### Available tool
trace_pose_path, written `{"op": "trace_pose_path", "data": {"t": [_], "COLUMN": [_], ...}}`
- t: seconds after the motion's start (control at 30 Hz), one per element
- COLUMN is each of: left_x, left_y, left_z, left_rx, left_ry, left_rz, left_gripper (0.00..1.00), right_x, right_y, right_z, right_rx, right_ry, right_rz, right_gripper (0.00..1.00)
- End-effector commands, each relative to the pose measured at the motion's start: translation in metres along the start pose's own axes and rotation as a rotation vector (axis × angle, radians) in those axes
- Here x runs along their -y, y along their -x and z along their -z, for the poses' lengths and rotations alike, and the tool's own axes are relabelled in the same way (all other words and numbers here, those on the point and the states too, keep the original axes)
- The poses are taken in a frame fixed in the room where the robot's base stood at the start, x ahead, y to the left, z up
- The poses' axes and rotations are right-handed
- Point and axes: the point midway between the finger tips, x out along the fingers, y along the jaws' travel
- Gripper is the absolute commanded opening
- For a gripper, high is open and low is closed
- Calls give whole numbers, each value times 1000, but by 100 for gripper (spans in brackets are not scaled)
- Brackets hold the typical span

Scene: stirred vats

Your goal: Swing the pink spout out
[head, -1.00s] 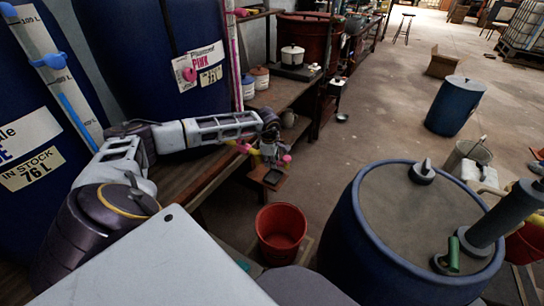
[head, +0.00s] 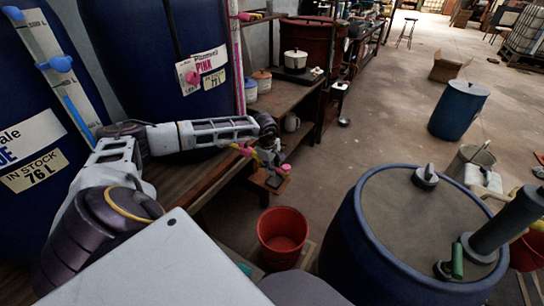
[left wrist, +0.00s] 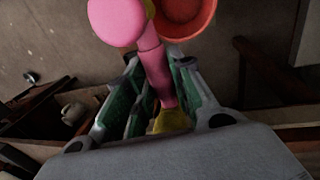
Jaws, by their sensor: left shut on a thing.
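The pink spout (left wrist: 156,72) has a round pink end, a pink stem and a yellow part at its base. In the left wrist view its stem lies between the green-padded fingers of my left gripper (left wrist: 155,100), which is shut on it. In the head view my left gripper (head: 268,156) is at the edge of the bench, in front of the pink vat (head: 150,60). A pink end (head: 285,168) of the spout shows just right of the fingers, and pink and yellow parts show to their left. The gripper partly hides the spout. My right gripper is not in view.
A red bucket (head: 282,236) stands on the floor below the spout. A large blue drum (head: 345,235) stands to its right. The wooden bench (head: 185,182) runs under my left arm. Open floor lies beyond the drum.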

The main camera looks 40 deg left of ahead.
Motion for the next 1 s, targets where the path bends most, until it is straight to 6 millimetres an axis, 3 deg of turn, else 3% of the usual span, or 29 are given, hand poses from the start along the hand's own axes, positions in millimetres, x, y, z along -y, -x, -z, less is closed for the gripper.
{"op": "trace_pose_path", "data": {"t": [0.03, 0.07, 0.23, 0.67, 1.0], "left_x": [0, 0, 0, 0, -1], "left_y": [0, 0, 0, 4, 37], "left_z": [0, 0, 0, 0, 0], "left_rx": [-1, -1, -1, -1, -1], "left_ry": [-5, -5, -3, -1, -2], "left_rz": [0, 0, 1, 0, -1], "left_gripper": [0, 25, 45, 45, 45], "right_x": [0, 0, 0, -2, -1], "right_y": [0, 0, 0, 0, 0], "right_z": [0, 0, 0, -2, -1], "right_rx": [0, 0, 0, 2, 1], "right_ry": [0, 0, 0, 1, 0], "right_rz": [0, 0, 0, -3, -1], "right_gripper": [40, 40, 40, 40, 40]}}
